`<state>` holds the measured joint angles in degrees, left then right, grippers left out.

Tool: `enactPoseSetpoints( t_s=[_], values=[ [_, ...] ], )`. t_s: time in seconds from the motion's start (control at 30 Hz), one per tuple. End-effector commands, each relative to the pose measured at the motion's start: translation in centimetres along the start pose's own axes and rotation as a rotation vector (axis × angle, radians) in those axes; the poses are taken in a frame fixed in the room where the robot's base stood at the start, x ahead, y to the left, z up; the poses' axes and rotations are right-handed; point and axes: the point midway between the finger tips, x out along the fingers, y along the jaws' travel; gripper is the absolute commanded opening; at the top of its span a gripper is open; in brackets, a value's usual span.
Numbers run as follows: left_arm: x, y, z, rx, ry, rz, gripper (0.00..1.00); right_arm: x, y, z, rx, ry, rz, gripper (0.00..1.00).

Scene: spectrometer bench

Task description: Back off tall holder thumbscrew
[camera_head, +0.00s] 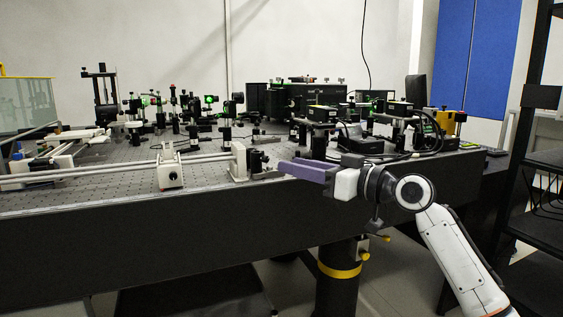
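My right gripper (286,166) reaches in from the right over the front edge of the bench, its purple fingers pointing left. I cannot tell the gap between the fingers. Just beyond the fingertips stands an upright white holder (239,161) on the rails, with a small dark fitting (258,160) on its right side. Whether the fingers touch this fitting is too small to tell. I cannot tell which part is the tall holder's thumbscrew. My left gripper does not show.
The perforated bench top (110,185) carries parallel metal rails (105,171) along its front. Many dark optical mounts with green glints crowd the back. A black box (362,146) with cables stands right of centre. A dark shelf rack (540,160) stands at the far right.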

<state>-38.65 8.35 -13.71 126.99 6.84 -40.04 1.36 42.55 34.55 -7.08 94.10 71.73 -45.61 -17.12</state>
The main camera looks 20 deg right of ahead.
Motion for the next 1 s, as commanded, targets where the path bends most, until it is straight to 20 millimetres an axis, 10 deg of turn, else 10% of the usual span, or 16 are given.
enactPoseSetpoints(
  t_s=[0.3, 0.8, 1.0],
  values=[
    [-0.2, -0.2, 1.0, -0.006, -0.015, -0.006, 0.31, -3.6, -0.1, 0.1, 0.0, -0.002, -0.001, 0.32],
    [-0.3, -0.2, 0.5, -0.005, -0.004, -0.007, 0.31, -3.7, -0.1, 0.1, 0.0, -0.002, 0.0, 0.32],
    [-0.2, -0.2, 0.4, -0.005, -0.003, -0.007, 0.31, -3.0, -1.1, 5.9, 0.019, -0.074, 0.012, 0.32]
  ],
)
